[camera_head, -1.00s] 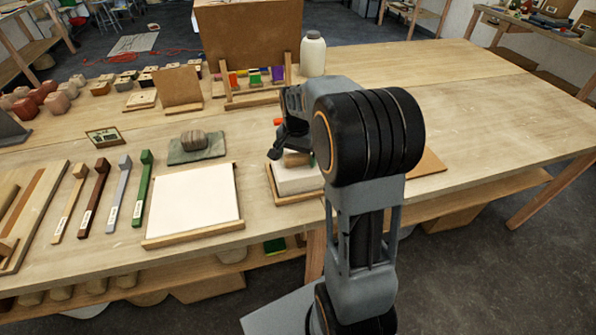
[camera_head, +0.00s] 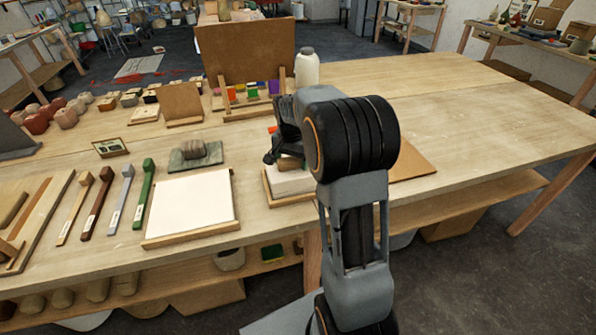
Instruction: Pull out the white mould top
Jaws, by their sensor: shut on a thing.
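The white mould top (camera_head: 289,183) is a pale block in a shallow wooden tray (camera_head: 291,200) near the table's front edge, left of my arm. A tan knob-like piece (camera_head: 290,163) shows on top of it. My gripper (camera_head: 281,158) is over the block, with its dark fingers pointing down and shut at the tan piece. My arm hides the block's right side. I cannot tell whether the block is lifted from the tray.
A white board (camera_head: 190,207) with wooden edging lies to the left, beside several coloured bars. A white jar (camera_head: 306,67) and an upright brown panel (camera_head: 245,53) stand behind. A flat brown board (camera_head: 411,164) lies right of my arm.

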